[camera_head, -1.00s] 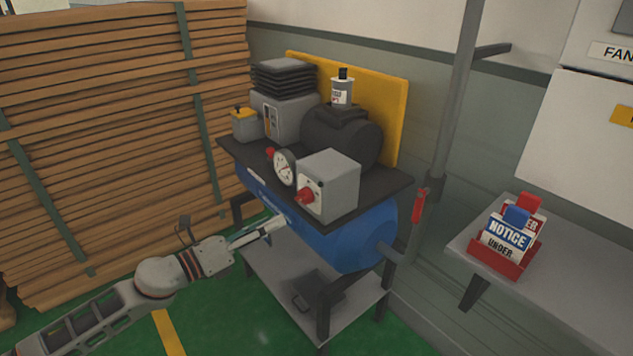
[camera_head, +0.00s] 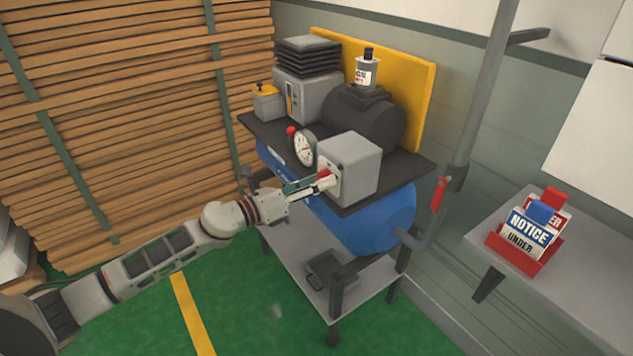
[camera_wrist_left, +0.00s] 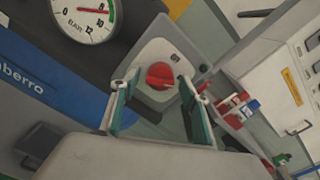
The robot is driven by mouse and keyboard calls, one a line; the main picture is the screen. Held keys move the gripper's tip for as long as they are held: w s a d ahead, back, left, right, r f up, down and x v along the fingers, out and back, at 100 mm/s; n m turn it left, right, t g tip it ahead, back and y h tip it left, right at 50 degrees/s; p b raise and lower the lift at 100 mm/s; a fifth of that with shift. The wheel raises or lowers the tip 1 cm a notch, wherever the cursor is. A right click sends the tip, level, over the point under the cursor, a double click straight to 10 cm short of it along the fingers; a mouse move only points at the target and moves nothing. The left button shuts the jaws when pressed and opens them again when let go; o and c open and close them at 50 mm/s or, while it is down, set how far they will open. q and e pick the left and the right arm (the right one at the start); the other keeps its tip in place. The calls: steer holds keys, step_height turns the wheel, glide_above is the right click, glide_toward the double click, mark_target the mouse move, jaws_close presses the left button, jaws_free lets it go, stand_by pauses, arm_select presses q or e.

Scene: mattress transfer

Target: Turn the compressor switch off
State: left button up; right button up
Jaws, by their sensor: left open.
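The compressor (camera_head: 375,215) has a blue tank with a grey switch box (camera_head: 352,165) on its black top plate. The red switch knob (camera_head: 323,175) is on the box's front face; in the left wrist view the red knob (camera_wrist_left: 160,76) sits on a light plate, between and beyond my fingers. My left gripper (camera_head: 318,186) is open at the front of the box, close to the knob. In the left wrist view its two green-padded fingers (camera_wrist_left: 157,100) stand apart with nothing between them. I cannot tell whether a finger touches the knob. My right gripper is not in view.
A pressure gauge (camera_head: 304,148) stands just left of the box; it also shows in the left wrist view (camera_wrist_left: 88,20). A wood stack (camera_head: 130,120) is behind on the left. A red valve handle (camera_head: 439,194) and a shelf with a red sign holder (camera_head: 520,251) are on the right.

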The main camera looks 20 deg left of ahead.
arm_select(q)
steer(key=c, duration=1.1)
steer(key=shift+r+n+p, duration=0.1)
steer(key=shift+n+p, duration=3.9)
steer(key=shift+n, duration=2.1)
